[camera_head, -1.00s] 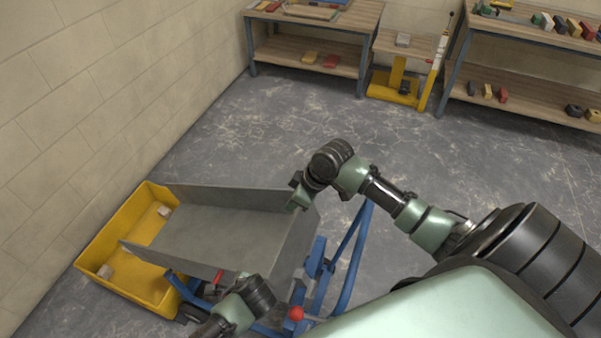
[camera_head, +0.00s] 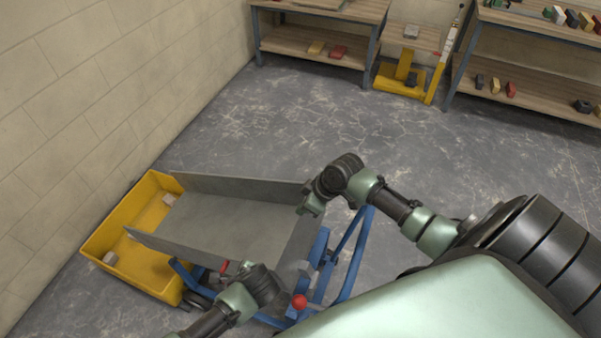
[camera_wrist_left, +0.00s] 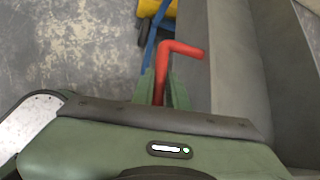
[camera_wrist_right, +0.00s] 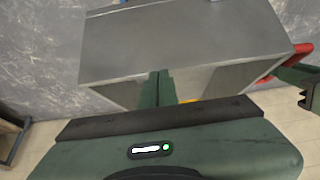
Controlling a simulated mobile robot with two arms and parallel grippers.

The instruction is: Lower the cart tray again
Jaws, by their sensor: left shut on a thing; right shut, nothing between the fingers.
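The grey metal cart tray (camera_head: 225,215) sits on a blue cart frame (camera_head: 355,250), its open end reaching over a yellow tub (camera_head: 103,233). The tray still looks tilted toward the tub. My right gripper (camera_head: 312,208) is at the tray's rear upper edge; in the right wrist view its fingers (camera_wrist_right: 157,90) are shut, with nothing between them, against or close to the tray's rear panel (camera_wrist_right: 120,88). My left gripper (camera_head: 240,268) is beside the tray's near side. In the left wrist view its fingers (camera_wrist_left: 160,88) are shut on a red bent handle (camera_wrist_left: 180,48).
A red knob (camera_head: 299,301) stands near the cart's rear. Small blocks (camera_head: 110,258) lie in the tub. A wall rises at the left. Workbenches (camera_head: 315,45) and a yellow lift stand (camera_head: 400,80) are at the back. The floor (camera_head: 270,120) between is clear.

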